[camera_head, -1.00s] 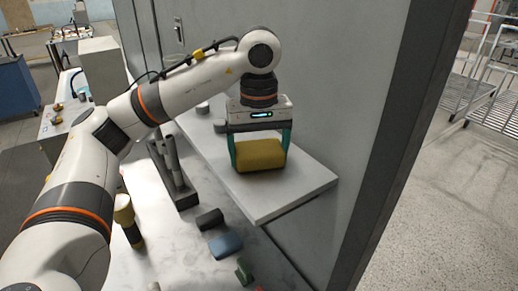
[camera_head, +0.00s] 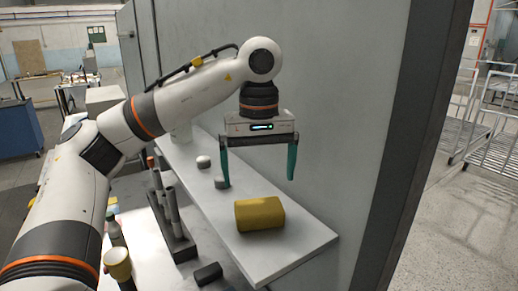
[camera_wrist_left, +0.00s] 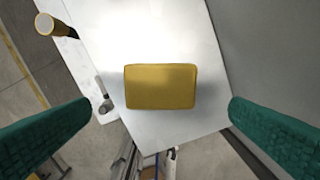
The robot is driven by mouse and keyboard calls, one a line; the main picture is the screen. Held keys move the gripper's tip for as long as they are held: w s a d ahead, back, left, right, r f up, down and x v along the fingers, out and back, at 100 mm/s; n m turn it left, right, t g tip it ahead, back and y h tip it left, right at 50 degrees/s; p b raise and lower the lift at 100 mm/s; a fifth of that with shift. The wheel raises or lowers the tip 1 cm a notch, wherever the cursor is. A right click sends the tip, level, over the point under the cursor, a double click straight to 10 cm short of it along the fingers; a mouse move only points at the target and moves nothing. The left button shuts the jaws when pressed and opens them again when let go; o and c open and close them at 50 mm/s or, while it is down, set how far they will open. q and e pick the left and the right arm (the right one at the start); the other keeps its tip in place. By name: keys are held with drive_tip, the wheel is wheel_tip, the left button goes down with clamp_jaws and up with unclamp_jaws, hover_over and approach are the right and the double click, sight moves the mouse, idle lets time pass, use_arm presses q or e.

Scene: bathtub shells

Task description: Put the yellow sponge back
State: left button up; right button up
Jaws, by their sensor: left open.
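The yellow sponge (camera_head: 259,214) lies flat on the white shelf (camera_head: 290,250), near the shelf's front end. It also shows in the left wrist view (camera_wrist_left: 161,86), centred between the fingers and clear of both. My left gripper (camera_head: 258,183) is open and empty above the sponge, with its teal fingers pointing down and spread wide. In the left wrist view the fingers (camera_wrist_left: 160,125) stand at either side. My right gripper is not in view.
A grey wall panel (camera_head: 340,130) rises right behind the shelf. Small round items (camera_head: 204,162) sit farther back on the shelf. Below it stand a dark holder with upright tubes (camera_head: 175,225), a yellow-topped bottle (camera_head: 118,264) and a dark block (camera_head: 208,273).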

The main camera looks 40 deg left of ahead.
use_arm(q)
drive_tip(key=shift+r, duration=1.55)
